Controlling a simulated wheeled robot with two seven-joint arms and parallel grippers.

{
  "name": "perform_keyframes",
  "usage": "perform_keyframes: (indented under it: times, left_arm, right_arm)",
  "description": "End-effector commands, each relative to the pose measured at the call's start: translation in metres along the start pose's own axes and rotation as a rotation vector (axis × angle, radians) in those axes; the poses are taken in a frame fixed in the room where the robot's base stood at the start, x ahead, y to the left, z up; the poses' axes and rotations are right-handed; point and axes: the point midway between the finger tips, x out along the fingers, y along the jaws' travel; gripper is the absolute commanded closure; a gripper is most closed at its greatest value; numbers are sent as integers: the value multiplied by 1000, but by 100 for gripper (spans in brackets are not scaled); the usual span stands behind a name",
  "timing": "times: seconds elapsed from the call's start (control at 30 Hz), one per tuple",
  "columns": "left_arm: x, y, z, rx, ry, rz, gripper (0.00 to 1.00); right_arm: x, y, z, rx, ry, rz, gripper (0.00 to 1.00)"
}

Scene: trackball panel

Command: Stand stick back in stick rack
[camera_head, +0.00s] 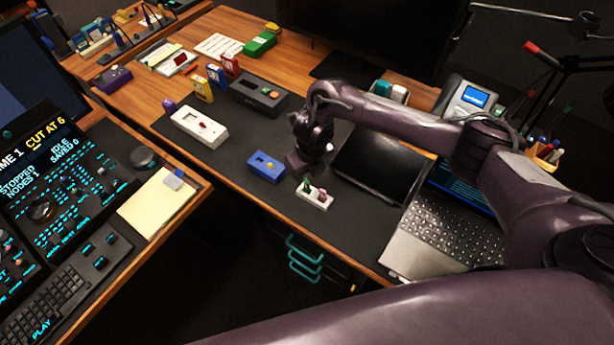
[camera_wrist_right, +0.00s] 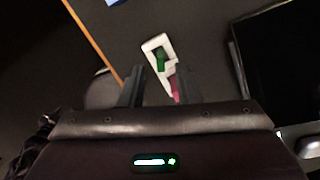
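A small white rack (camera_head: 318,203) sits on the dark desk mat near the front edge; I take it for the stick rack. A green stick (camera_head: 306,184) and a pink stick (camera_head: 322,195) show at it. In the right wrist view the white rack (camera_wrist_right: 149,46) holds the green stick (camera_wrist_right: 161,60), and the pink stick (camera_wrist_right: 174,88) shows partly beside a finger. Whether the pink stick is seated or tilted is unclear. My right gripper (camera_head: 306,164) is just behind the rack. Its fingers (camera_wrist_right: 159,72) are apart, with nothing clearly clamped. My left gripper is out of view.
A blue box (camera_head: 265,167) and a white device (camera_head: 199,126) stand left of the rack. Bare mat lies left of the rack.

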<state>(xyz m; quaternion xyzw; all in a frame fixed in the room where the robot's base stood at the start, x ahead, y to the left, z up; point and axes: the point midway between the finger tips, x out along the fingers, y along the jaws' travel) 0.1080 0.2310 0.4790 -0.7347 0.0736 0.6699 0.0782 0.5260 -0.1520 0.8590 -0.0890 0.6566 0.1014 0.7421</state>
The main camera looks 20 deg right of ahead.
Motion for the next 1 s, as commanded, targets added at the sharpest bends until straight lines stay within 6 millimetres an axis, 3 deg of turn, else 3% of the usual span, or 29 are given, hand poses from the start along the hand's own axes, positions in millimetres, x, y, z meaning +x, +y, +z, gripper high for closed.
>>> perform_keyframes:
  times: [0.2, 0.4, 1.0]
  left_arm:
    - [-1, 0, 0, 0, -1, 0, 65]
    - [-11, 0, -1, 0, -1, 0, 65]
    - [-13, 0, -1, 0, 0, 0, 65]
  right_arm:
    - [-53, -1, 1, -2, -3, -3, 70]
    - [-85, -1, 1, -2, -2, -3, 70]
    - [-92, 0, -1, 1, 3, -1, 70]
